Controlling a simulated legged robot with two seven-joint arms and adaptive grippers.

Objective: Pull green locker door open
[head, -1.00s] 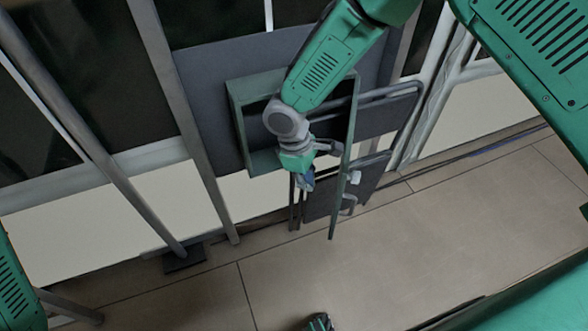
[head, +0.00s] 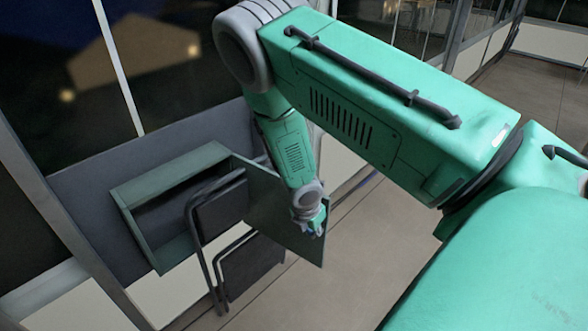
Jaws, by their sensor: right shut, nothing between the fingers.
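The green locker (head: 128,213) is a box on a dark grey wall panel at the left of the head view. Its front is uncovered and its dark inside shows. The green locker door (head: 270,205) stands swung wide open, out to the right of the box. My right gripper (head: 314,226) is by the door's outer part, shut and empty, with its small fingertips pointing down. Whether it touches the door I cannot tell. The arm hides part of the door's upper edge. My left gripper is out of view.
A dark folding chair (head: 219,208) stands upright in front of the locker, overlapping its opening and the door in the picture. Windows with metal posts line the wall. The tan floor (head: 350,265) to the right of the door is clear.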

